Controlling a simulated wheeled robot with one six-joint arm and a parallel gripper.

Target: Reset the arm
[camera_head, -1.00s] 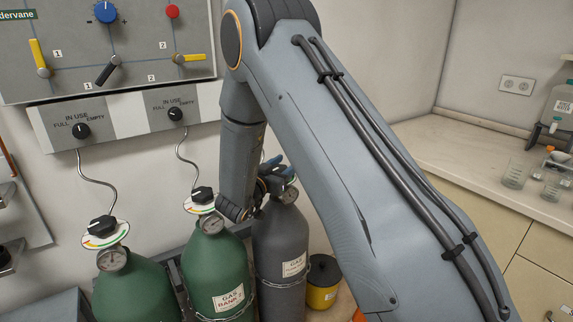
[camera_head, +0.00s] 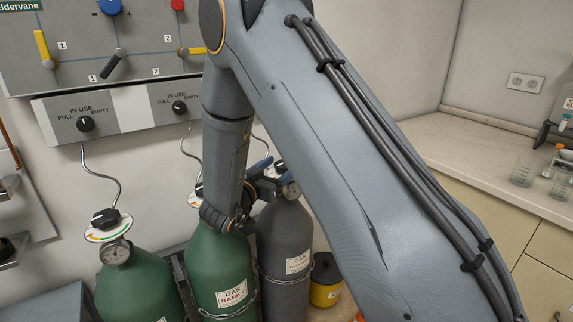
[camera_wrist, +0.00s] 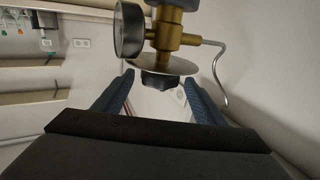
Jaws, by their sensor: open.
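My gripper (camera_wrist: 158,77) is open. In the wrist view its two blue fingers stand on either side of a black knob (camera_wrist: 160,81), with visible gaps; I cannot tell how deep the knob is between them. The knob sits on a round disc beside a brass valve fitting (camera_wrist: 168,38) and a round gauge (camera_wrist: 130,30). In the head view my arm hides most of my gripper, whose blue finger shows near the top of the grey gas cylinder (camera_head: 285,245).
Two green gas cylinders (camera_head: 138,285) (camera_head: 217,265) stand left of the grey one. A yellow-and-black container (camera_head: 325,284) is at its right. A wall panel with levers (camera_head: 115,45) and dial boxes (camera_head: 85,122) is behind. A counter with glassware (camera_head: 524,171) is at right.

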